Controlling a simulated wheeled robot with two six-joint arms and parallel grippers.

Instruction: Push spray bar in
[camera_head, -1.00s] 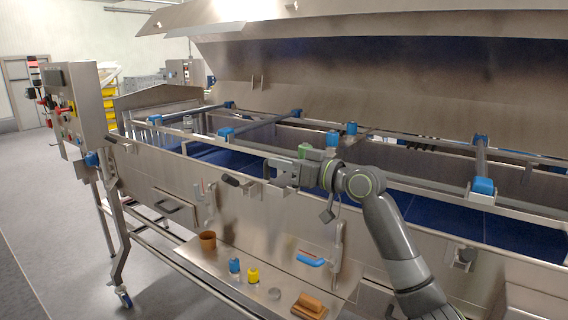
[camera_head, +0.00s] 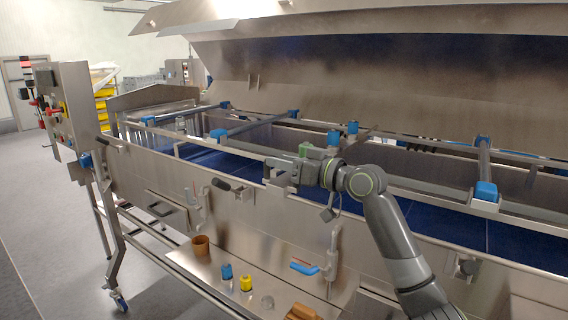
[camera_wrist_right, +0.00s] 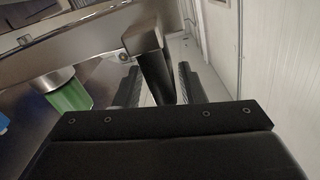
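The stainless conveyor tunnel (camera_head: 140,165) has its long hood raised. Spray bars with blue fittings cross its top, one (camera_head: 255,124) left of my right arm and one (camera_head: 484,160) to the right. A black handle (camera_head: 222,185) sticks out from the tunnel's near side. My right gripper (camera_head: 270,170) is at the near rim, to the right of that handle. The handle's contact with the fingers is unclear. My left gripper is out of view.
A green-banded cylinder (camera_wrist_right: 68,95) is beside the gripper. A control panel (camera_head: 62,110) stands at the left end. A low shelf holds a brown cup (camera_head: 201,246), blue and yellow bottles (camera_head: 246,284) and a brush (camera_head: 302,312). The floor at left is clear.

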